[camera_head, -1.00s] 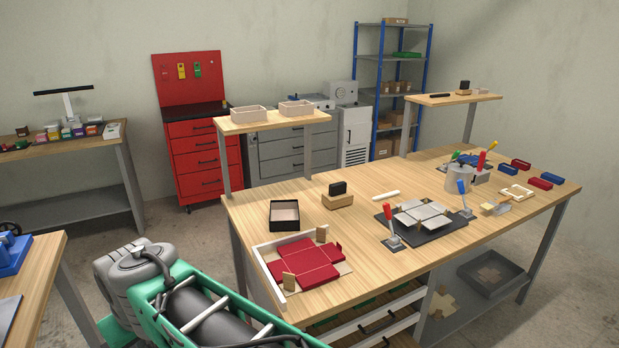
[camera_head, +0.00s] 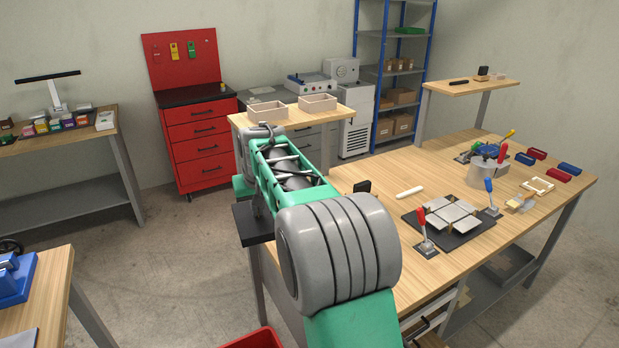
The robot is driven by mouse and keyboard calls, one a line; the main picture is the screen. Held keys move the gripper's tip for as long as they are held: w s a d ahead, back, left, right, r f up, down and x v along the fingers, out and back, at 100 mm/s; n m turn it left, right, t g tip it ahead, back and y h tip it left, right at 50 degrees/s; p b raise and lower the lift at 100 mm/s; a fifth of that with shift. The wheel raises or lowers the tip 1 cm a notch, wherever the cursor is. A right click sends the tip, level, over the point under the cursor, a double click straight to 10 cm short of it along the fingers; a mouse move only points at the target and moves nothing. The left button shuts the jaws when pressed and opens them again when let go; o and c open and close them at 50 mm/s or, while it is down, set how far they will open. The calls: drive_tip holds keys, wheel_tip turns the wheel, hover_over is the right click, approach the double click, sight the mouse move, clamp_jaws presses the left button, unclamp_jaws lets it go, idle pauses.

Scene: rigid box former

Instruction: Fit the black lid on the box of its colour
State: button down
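My arm crosses the middle of the view and covers the bench's left end. Below my wrist is a dark grey or black blocky shape (camera_head: 256,222), at the bench's left corner. I cannot tell whether it is my gripper's body or a dark thing held in it. No fingertips show. The open black-walled box with a pale inside, seen earlier on the bench, is hidden behind my arm. No black lid can be made out for sure.
The wooden bench (camera_head: 400,270) holds a black plate with pale pieces (camera_head: 452,216), a red-handled clamp (camera_head: 424,232), a white rod (camera_head: 410,192) and red and blue trays at the right. Two pale boxes stand on a raised shelf (camera_head: 340,116). A red bin (camera_head: 255,340) shows at the bottom.

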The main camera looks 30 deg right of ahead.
drive_tip(key=w+d+f+m+p, duration=0.1)
drive_tip(key=w+d+p, duration=0.1)
drive_tip(key=w+d, duration=0.3)
drive_tip(key=w+d+f+m+p, duration=0.1)
drive_tip(key=w+d+p, duration=0.15)
drive_tip(key=d, duration=0.55)
drive_tip(key=w+d+f+h, duration=0.1)
drive_tip(key=w+d+f, duration=0.1)
drive_tip(key=d+f, duration=0.8)
drive_tip(key=shift+w+m, duration=0.35)
drive_tip(key=shift+m, duration=0.05)
drive_tip(key=shift+s+a+f+b, duration=0.1)
drive_tip(key=shift+f+b, duration=1.25)
drive_tip(key=shift+f, duration=0.4)
idle(0.7)
drive_tip(key=c, duration=1.6)
unclamp_jaws()
